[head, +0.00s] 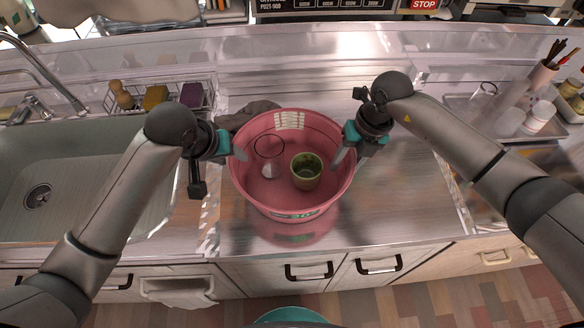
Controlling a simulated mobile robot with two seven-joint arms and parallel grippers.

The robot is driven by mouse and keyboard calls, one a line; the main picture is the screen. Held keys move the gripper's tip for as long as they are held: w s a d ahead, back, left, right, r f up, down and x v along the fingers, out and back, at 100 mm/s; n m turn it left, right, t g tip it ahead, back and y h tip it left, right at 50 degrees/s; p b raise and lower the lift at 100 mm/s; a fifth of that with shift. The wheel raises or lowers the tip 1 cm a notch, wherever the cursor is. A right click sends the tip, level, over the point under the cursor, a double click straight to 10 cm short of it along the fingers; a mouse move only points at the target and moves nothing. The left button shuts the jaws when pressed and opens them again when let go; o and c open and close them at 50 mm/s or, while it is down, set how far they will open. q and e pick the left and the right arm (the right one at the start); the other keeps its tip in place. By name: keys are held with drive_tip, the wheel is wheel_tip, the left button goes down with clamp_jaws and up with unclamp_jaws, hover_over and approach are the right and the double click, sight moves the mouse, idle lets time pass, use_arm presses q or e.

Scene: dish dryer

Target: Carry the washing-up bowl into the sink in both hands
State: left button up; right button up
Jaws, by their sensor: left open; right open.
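The pink washing-up bowl (262,196) stands upright on the steel counter, right of the sink. A green cup (306,170) and a clear glass (269,158) are inside it. My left gripper (238,152) is open at the bowl's left rim. My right gripper (341,154) is open at the bowl's right rim. I cannot tell whether the fingers touch the rim. The sink (80,185) is at the left, with its drain showing and its basin empty where visible; my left arm hides part of it.
A wire rack (160,97) with a brush and sponges stands behind the sink, by the tap (50,80). A dark cloth (248,113) lies behind the bowl. Trays with bottles and a utensil holder stand at the right. The counter (400,205) right of the bowl is clear.

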use_arm(q)
drive_tip(key=shift+x, duration=1.5)
use_arm(e)
drive_tip(key=shift+a+f, duration=0.15)
drive_tip(key=shift+f, duration=0.6)
drive_tip(key=shift+a+f, duration=0.15)
drive_tip(key=shift+f, duration=0.55)
use_arm(q)
clamp_jaws()
use_arm(e)
clamp_jaws()
drive_tip(key=shift+r, duration=0.1)
